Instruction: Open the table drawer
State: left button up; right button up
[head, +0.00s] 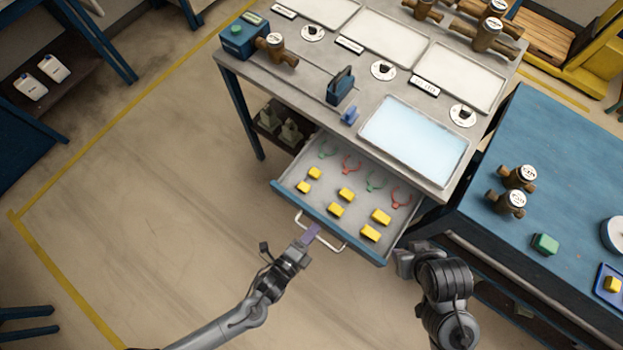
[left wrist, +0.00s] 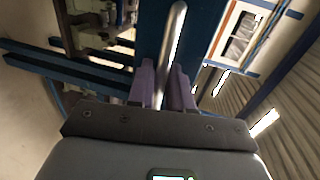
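The table drawer (head: 300,196) is pulled well out from under the grey test table (head: 300,75) in the head view. Its wire handle (head: 334,243) runs along the blue front; the bar also shows in the left wrist view (left wrist: 176,45). My left gripper (head: 310,235) is at the handle's left-middle part. In the left wrist view its purple fingers (left wrist: 165,88) stand on both sides of the bar and look closed on it. My right gripper (head: 406,262) is beside the drawer's right front corner; its fingers are not clear.
The drawer holds several yellow blocks (head: 346,194) and red and green hook-shaped pieces (head: 350,164). A blue bench (head: 560,215) with brass meters (head: 508,202) stands close on the right. The floor left of the drawer is clear.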

pick_arm(q)
jog(key=shift+o, duration=0.6)
jog(key=shift+s+a, duration=0.1)
jog(key=v, duration=1)
jog(key=shift+s+a, duration=0.15)
jog(key=shift+s, duration=0.05)
jog(key=shift+s, duration=0.1)
